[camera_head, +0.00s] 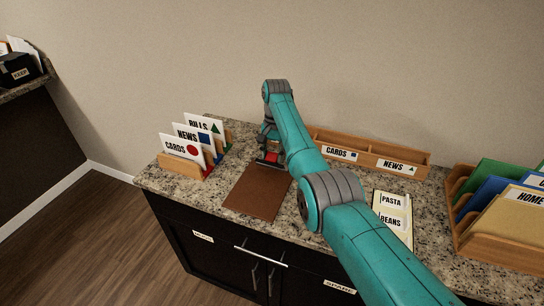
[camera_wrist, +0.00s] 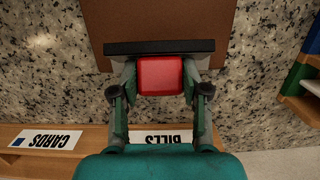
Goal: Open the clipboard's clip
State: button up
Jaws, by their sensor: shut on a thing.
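A brown clipboard (camera_head: 255,192) lies flat on the granite counter, left of my arm in the head view. Its board also shows at the top of the wrist view (camera_wrist: 170,22). The clip's dark bar (camera_wrist: 160,47) runs across the board's end. A red block-like part (camera_wrist: 160,76) sits against the bar, and its red also shows in the head view (camera_head: 270,158). My gripper (camera_wrist: 160,80) is shut on this red part, one finger at each side. How far the clip is raised cannot be told. My arm hides part of the clip in the head view.
A sorter with BILLS, NEWS and CARDS cards (camera_head: 181,165) stands left of the clipboard. A low wooden tray (camera_head: 365,150) lies behind. A PASTA and BEANS sheet (camera_head: 393,214) and a folder rack (camera_head: 490,245) are to the right.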

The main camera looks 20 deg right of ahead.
aim_at(274, 153)
jog(key=shift+d+g, duration=0.1)
jog(key=shift+g, duration=0.2)
dwell(0.4)
jog(key=o, duration=1.1)
jog(key=shift+o, duration=0.2)
jog(key=shift+w+d+r, duration=0.15)
jog(key=shift+w+r, duration=0.05)
jog(key=shift+r, duration=1)
jog(key=shift+w+d+r, duration=0.1)
jog(key=shift+w+r, duration=0.1)
jog(key=shift+r, duration=1.05)
jog(key=shift+w+d+r, duration=0.15)
jog(key=shift+w+r, duration=0.05)
jog(key=shift+r, duration=1)
